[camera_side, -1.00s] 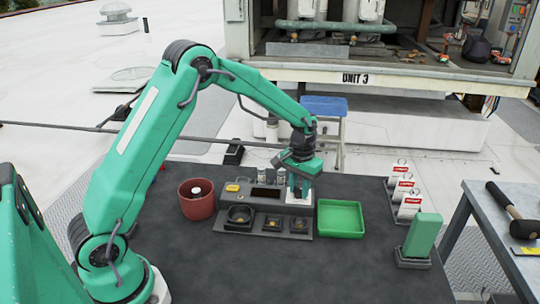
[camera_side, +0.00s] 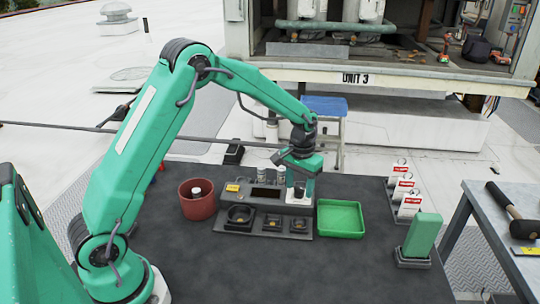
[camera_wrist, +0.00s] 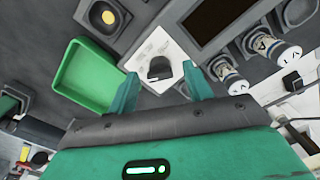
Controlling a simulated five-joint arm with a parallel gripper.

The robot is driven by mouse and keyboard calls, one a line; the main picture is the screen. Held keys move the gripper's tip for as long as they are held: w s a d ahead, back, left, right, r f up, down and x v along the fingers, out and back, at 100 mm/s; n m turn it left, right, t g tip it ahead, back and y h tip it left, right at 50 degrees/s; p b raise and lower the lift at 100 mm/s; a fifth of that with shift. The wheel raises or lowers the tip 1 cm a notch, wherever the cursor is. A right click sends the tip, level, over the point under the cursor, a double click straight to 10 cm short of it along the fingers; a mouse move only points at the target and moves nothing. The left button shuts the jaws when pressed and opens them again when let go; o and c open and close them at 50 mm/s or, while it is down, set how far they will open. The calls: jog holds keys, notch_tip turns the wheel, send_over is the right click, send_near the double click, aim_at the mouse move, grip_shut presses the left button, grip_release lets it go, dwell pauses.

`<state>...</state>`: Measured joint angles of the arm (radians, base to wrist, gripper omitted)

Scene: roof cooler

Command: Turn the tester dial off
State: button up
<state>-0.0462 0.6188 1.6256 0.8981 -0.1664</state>
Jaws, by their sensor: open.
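The tester (camera_side: 270,205) is a grey box with a dark screen (camera_wrist: 220,18) on the dark table. Its white dial plate (camera_wrist: 150,48) is at the right end in the side view. The dial (camera_wrist: 159,69) shows in the wrist view as a dark, rounded knob with a pale marking; I cannot read its setting. My gripper (camera_wrist: 160,72) is open over the plate, one finger on each side of the dial, with visible gaps to it. I cannot tell the fingers' exact height. In the side view my gripper (camera_side: 299,187) hides most of the dial.
A green tray (camera_side: 340,220) sits right of the tester, and a red pot (camera_side: 196,205) sits left. Two small cylinders (camera_side: 270,178) stand behind the tester. Red-and-white cards (camera_side: 404,190) and a green block (camera_side: 421,235) are farther right.

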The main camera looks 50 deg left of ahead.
aim_at(299, 188)
notch_tip(299, 188, up, 6)
jog(key=shift+r, duration=0.5)
jog(key=shift+r, duration=0.1)
jog(key=shift+s+r, duration=0.15)
jog(key=s+d+r+m+t, duration=0.1)
jog(key=s+r+t, duration=0.2)
jog(key=s+r, duration=0.85)
jog(key=s+d+m+t, duration=0.1)
jog(key=s+t, duration=0.1)
jog(key=s, duration=1.4)
jog(key=shift+d+t, duration=0.15)
jog(key=shift+t, duration=0.15)
jog(key=shift+s, duration=0.1)
